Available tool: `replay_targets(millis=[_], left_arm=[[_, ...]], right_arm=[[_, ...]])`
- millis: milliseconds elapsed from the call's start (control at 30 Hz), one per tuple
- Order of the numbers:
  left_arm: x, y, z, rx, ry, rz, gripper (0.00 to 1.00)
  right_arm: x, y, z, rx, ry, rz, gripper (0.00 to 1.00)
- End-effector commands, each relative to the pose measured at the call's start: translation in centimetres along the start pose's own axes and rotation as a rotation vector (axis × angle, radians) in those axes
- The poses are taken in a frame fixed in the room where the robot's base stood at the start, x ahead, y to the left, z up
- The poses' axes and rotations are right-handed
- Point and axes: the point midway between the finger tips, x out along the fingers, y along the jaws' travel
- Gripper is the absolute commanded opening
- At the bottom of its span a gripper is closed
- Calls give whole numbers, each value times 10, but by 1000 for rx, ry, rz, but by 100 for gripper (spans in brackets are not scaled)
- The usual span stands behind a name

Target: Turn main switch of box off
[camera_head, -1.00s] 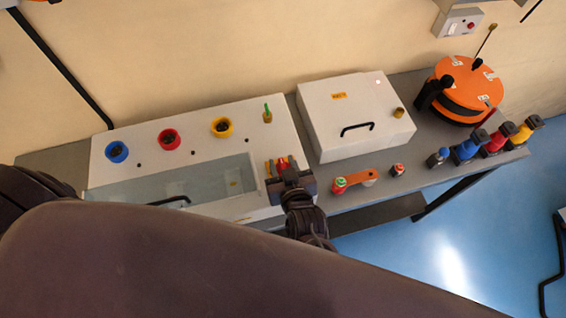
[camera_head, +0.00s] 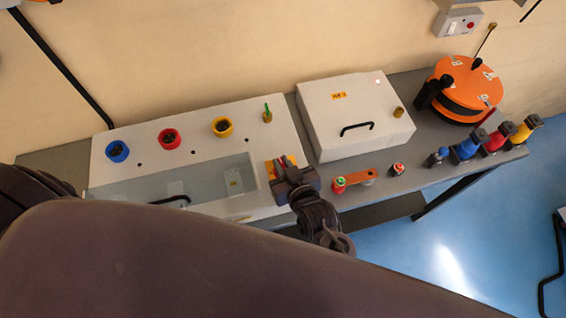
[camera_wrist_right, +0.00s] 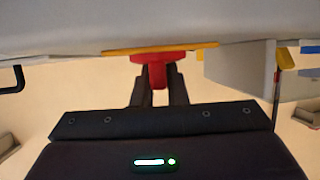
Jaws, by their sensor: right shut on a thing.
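The box (camera_head: 208,152) is a white sloped panel with a clear window, on the grey bench. Its main switch is a red handle on a yellow plate (camera_head: 270,169), at the right end of the panel. My right gripper (camera_head: 284,171) covers most of the switch in the head view. In the right wrist view, the red switch handle (camera_wrist_right: 154,59) stands out from the yellow plate (camera_wrist_right: 185,47), with the dark fingers of my right gripper (camera_wrist_right: 156,88) closed on both sides of it. My left gripper is not in view.
A white lidded case (camera_head: 350,112) with a black handle stands right of the box. An orange round device (camera_head: 465,90) is at the back right. An orange bar (camera_head: 358,175) and colored connectors (camera_head: 467,148) lie along the bench's right part.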

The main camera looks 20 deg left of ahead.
Motion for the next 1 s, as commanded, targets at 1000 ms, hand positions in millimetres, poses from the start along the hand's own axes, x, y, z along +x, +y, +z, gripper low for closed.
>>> replay_targets(millis=[1000], left_arm=[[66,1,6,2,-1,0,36]], right_arm=[[5,3,5,-369,2,-870,0]])
